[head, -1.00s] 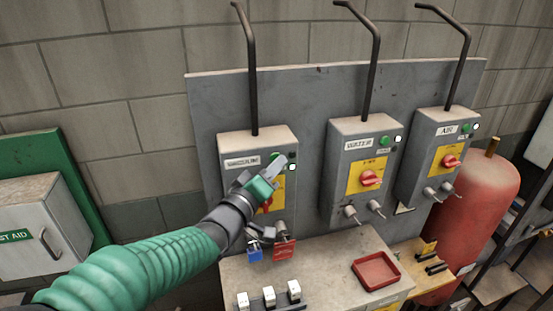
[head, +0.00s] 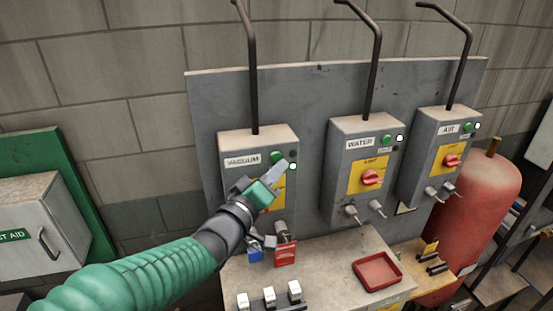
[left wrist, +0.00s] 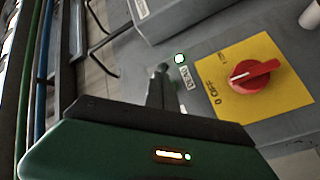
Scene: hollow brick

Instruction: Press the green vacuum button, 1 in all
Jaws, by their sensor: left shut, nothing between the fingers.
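The green vacuum button (head: 278,157) is on the upper front of the grey box labelled VACUUM (head: 242,160), the leftmost of three boxes. A small lit indicator (head: 293,167) is beside and just below it. My left gripper (head: 282,166) is shut and empty, its tips at the button's lower right edge in the head view; I cannot tell whether they touch it. In the left wrist view the narrow shut fingers (left wrist: 161,78) end near the lit indicator (left wrist: 179,58), and the button is not clearly seen. My right gripper is not in view.
The vacuum box's red rotary switch (left wrist: 252,75) sits on a yellow plate close to the fingers. Blue (head: 255,254) and red (head: 285,254) padlocks hang below. The WATER box (head: 358,180) and AIR box (head: 436,160) stand to the right. A red tray (head: 377,271) lies on the bench.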

